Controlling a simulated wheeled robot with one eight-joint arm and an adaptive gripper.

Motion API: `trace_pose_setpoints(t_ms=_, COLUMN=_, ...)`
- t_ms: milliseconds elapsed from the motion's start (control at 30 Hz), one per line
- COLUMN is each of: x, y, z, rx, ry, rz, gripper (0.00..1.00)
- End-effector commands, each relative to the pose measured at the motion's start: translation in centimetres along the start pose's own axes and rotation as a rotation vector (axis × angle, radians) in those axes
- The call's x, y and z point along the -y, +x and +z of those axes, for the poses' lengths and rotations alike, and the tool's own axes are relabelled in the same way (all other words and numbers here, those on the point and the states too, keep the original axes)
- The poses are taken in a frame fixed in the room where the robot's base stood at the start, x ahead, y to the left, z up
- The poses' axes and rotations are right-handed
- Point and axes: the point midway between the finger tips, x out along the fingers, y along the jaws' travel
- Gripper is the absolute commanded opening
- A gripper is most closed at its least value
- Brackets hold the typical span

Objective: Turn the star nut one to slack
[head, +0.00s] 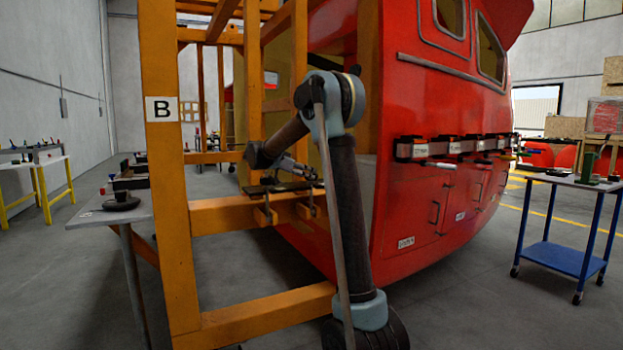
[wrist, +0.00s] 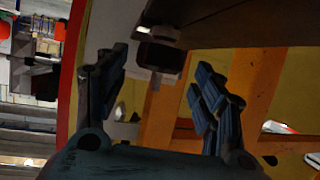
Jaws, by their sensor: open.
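In the wrist view my gripper (wrist: 160,84) is open, with its two blue-grey fingers spread apart. A dark, blocky knob-like part (wrist: 160,52) with a short grey stub below it lies just beyond the fingertips, between them in the picture. It may be the star nut; its shape is too dark to be sure, and I see no contact. In the head view small clamp-like fittings (head: 265,214) hang at the orange cross beam (head: 228,214). My arm crosses in front, and my gripper there is small and partly hidden behind it. I cannot tell which nut is number one.
The orange frame post marked B (head: 165,110) stands left of my arm. The red train nosecone (head: 450,200) is close on the right. A grey table (head: 92,216) stands at the left and a blue trolley (head: 565,258) at the right. Floor between nosecone and trolley is clear.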

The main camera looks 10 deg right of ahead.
Motion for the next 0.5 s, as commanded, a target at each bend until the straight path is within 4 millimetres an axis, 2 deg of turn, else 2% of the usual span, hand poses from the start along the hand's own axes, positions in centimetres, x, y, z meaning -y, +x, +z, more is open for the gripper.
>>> trace_pose_setpoints(t_ms=100, x=-0.1, y=1.8, z=0.0, rx=0.000, ry=0.001, rz=0.002, gripper=0.62)
trace_pose_setpoints(t_ms=200, x=0.0, y=2.8, z=0.0, rx=0.000, ry=0.001, rz=0.000, gripper=0.62)
trace_pose_setpoints(t_ms=500, x=0.0, y=3.9, z=0.0, rx=0.000, ry=0.000, rz=0.000, gripper=0.62)
